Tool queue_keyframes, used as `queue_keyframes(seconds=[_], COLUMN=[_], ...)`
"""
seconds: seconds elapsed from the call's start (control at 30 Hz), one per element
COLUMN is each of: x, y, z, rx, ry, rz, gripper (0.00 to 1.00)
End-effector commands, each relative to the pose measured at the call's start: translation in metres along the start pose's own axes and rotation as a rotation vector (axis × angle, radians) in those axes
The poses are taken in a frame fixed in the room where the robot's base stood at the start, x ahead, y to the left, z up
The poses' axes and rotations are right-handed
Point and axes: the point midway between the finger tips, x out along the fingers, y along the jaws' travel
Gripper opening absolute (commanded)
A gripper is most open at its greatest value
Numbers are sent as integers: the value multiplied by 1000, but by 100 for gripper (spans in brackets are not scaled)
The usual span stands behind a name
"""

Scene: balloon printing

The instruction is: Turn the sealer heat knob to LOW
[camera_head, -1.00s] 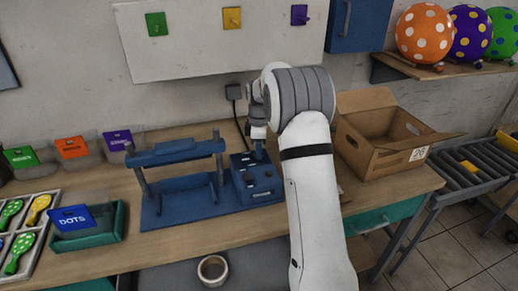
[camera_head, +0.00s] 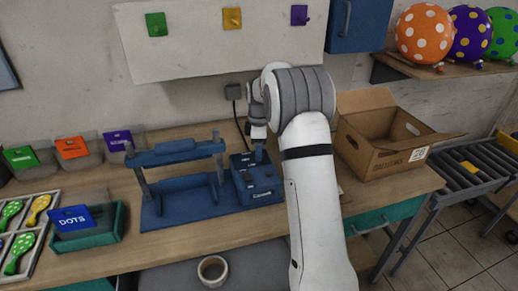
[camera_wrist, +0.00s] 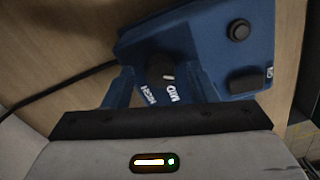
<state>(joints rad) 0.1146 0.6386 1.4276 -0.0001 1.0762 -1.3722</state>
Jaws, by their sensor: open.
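The sealer's blue control box (camera_head: 264,194) stands on the bench at the right end of the blue sealer frame (camera_head: 178,190). In the wrist view, its dark heat knob (camera_wrist: 161,70) shows with a white pointer mark, near printed MID and HIGH labels. The LOW label cannot be made out. My gripper (camera_head: 259,156) points down over the box. Its blue fingers show left and right of the knob in the wrist view, open. Whether they touch the knob cannot be told.
The box also carries a round black button (camera_wrist: 239,31) and a dark switch (camera_wrist: 246,80). A black cable (camera_wrist: 58,88) runs off left. An open cardboard box (camera_head: 385,155) stands right of my arm. A cup (camera_head: 213,270) is in front; a teal tray (camera_head: 88,240) is left.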

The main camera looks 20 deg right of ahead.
Motion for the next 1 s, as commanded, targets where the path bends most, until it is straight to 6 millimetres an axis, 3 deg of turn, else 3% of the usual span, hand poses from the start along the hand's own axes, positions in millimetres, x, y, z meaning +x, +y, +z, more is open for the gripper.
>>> queue_keyframes(seconds=[0.43, 0.87, 1.0], x=[-67, -76, -85], y=[1, 0, -10], z=[0, 0, 0], rx=[0, 0, 37], ry=[1, 0, 3], rz=[4, 2, 12], gripper=[52, 52, 52])
